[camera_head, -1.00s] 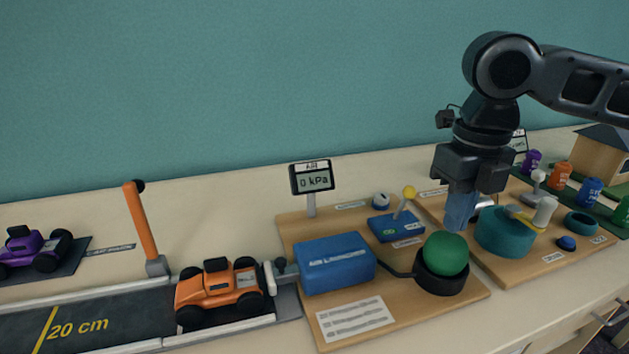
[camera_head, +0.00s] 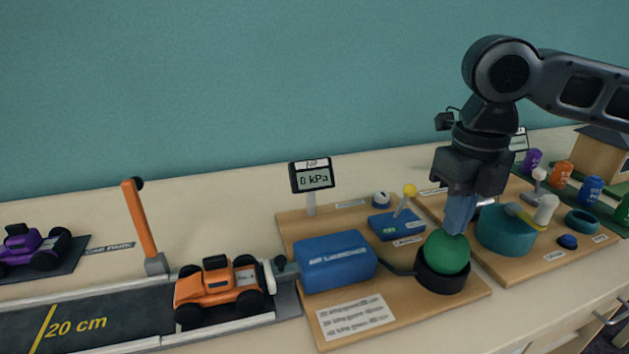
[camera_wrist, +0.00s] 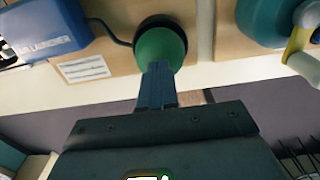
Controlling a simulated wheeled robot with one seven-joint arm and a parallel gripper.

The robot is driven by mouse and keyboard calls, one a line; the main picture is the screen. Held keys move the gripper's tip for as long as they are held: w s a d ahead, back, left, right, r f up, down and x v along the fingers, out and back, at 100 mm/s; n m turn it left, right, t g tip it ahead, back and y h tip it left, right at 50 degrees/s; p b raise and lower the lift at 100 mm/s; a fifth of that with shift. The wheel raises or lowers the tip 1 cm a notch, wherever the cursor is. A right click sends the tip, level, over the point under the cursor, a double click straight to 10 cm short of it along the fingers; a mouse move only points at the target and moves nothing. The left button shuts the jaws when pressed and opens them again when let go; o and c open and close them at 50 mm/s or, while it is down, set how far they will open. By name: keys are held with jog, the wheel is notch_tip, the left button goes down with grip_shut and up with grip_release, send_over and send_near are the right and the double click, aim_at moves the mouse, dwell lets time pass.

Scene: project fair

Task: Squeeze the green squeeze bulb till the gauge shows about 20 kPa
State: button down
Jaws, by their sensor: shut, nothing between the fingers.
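The green squeeze bulb (camera_head: 446,254) sits in a black round holder (camera_head: 442,281) on the wooden board. It also shows in the wrist view (camera_wrist: 160,50), beyond my fingertips. My gripper (camera_head: 457,228) is shut with nothing between its blue fingers. Its tips are at the top of the bulb in the head view; whether they touch it or are just above, I cannot tell. The gauge (camera_head: 312,177) stands on a post behind the blue air launcher box (camera_head: 335,262) and reads 0 kPa. A dark hose joins the box and the bulb's holder.
An orange car (camera_head: 218,290) stands on the track left of the launcher. A blue switch box with a yellow-knobbed lever (camera_head: 397,226) lies behind the bulb. A teal drum (camera_head: 505,231) stands close to its right. An orange post (camera_head: 145,228) rises beside the track.

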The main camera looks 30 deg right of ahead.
jog(key=shift+f+b, duration=0.7)
jog(key=shift+f, duration=0.5)
jog(key=shift+r+p, duration=1.55)
jog(key=shift+r, duration=0.1)
jog(key=shift+f, duration=0.2)
jog(key=shift+f+b, duration=1.15)
jog(key=shift+f, duration=0.25)
jog(key=shift+r+p, duration=1.35)
jog(key=shift+r, duration=0.25)
